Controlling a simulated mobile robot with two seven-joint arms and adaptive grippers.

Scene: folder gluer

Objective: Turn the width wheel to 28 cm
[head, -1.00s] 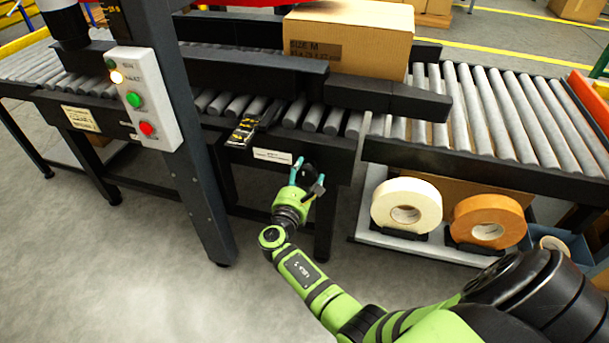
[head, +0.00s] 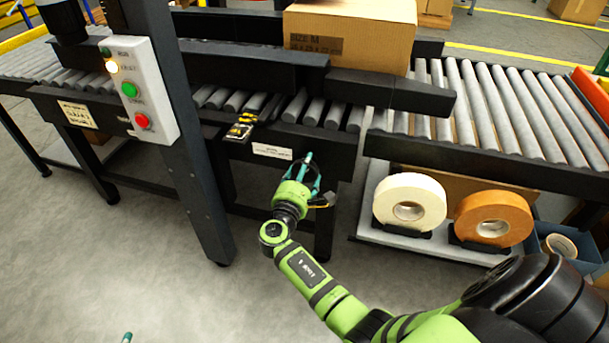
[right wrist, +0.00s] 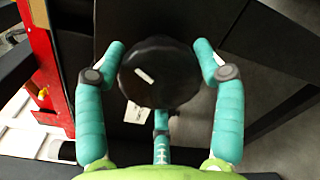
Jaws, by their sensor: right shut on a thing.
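The width wheel (right wrist: 160,85) is a dark round knob with a white mark (right wrist: 145,75) on its face, seen in the right wrist view. My right gripper (right wrist: 161,65) has its teal fingers closed around the wheel's rim. In the head view my right gripper (head: 311,180) is at the black front frame of the conveyor, below the white label (head: 272,151); the wheel is hard to make out there. A dark scale with yellow marks (head: 240,130) lies on the frame; its reading is too small to tell. Only a teal tip of my left gripper (head: 127,337) shows at the bottom edge.
A cardboard box (head: 350,35) stands on the rollers behind the black guide rail (head: 390,92). A post with a button panel (head: 140,90) stands at left, its amber lamp lit. White (head: 409,201) and orange (head: 494,219) tape rolls sit below right. The floor in front is clear.

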